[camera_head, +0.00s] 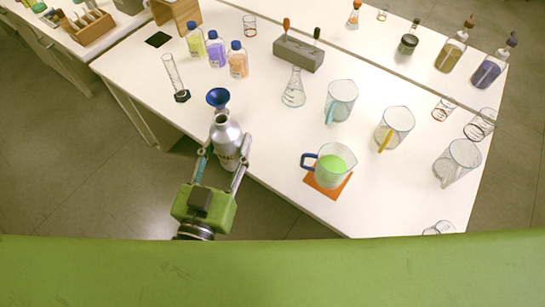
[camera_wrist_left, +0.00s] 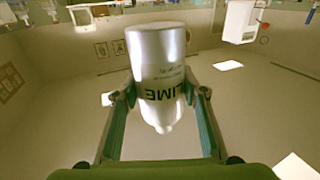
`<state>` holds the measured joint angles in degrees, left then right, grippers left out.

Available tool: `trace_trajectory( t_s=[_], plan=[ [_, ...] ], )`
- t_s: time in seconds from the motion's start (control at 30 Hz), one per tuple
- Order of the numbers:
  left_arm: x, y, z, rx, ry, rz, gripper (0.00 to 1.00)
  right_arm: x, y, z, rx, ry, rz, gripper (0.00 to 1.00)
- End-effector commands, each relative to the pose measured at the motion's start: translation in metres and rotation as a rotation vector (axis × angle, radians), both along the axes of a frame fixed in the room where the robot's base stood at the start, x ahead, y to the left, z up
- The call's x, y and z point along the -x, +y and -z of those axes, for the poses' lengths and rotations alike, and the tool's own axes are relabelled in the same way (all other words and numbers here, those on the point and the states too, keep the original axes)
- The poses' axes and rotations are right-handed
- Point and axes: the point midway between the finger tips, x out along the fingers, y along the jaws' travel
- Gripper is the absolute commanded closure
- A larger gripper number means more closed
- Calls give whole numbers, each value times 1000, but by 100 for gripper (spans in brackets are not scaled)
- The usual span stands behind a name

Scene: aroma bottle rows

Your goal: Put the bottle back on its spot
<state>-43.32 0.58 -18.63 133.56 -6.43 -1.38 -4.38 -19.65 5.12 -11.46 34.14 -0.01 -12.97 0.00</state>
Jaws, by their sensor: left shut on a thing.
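A silver metal bottle (camera_head: 226,137) with an open neck is held between the fingers of my left gripper (camera_head: 222,163), at the table's front edge. In the left wrist view the bottle (camera_wrist_left: 160,70) fills the middle, its dark lettering partly visible, with a finger on each side. A bare black square (camera_head: 158,39) lies at the table's back left. An orange square (camera_head: 338,190) lies under a jug of green liquid (camera_head: 333,165). My right gripper is not in view.
A blue funnel (camera_head: 218,97) shows just behind the bottle's neck; I cannot tell whether they touch. A glass cylinder (camera_head: 174,75) stands left of it. Blue-capped bottles (camera_head: 216,50) stand behind. A conical flask (camera_head: 293,92) and measuring jugs (camera_head: 341,100) stand to the right.

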Motion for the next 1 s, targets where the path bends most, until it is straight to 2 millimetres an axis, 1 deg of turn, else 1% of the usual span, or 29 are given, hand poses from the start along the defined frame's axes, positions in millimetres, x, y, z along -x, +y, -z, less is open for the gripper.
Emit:
trace_trajectory(
  t_s=[0.03, 0.07, 0.1, 0.2, 0.3, 0.37, 0.4, 0.47, 0.5, 0.6, 0.67, 0.7, 0.8, 0.9, 1.0],
  plan=[
    [-2, -19, 18, -5, -6, 46, 91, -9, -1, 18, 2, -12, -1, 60],
    [-2, -29, 23, -10, -7, 70, 91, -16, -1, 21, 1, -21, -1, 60],
    [-2, -41, 29, -13, -6, 96, 91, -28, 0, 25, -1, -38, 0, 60],
    [-1, -61, 38, -23, -5, 142, 91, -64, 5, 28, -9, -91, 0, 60],
    [-7, -70, 42, -29, -7, 161, 91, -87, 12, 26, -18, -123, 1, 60],
    [-16, -72, 45, -29, -7, 163, 91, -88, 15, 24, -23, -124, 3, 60],
    [-24, -72, 47, -29, -8, 162, 91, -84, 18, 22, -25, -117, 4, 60],
    [-38, -74, 53, -29, -8, 162, 91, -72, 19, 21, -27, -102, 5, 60],
    [-48, -74, 56, -30, -8, 161, 91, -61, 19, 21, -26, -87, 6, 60],
    [-73, -77, 67, -29, -7, 160, 91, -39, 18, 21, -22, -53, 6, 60],
    [-87, -78, 75, -30, -6, 161, 91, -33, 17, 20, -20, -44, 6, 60],
    [-97, -79, 79, -29, -5, 160, 91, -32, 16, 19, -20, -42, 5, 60],
    [-110, -80, 101, -28, -2, 160, 91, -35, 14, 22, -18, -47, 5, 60],
    [-122, -82, 116, -27, -2, 159, 91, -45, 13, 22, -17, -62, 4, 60],
    [-130, -83, 126, -27, -3, 160, 91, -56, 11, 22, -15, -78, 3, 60]
  ],
)
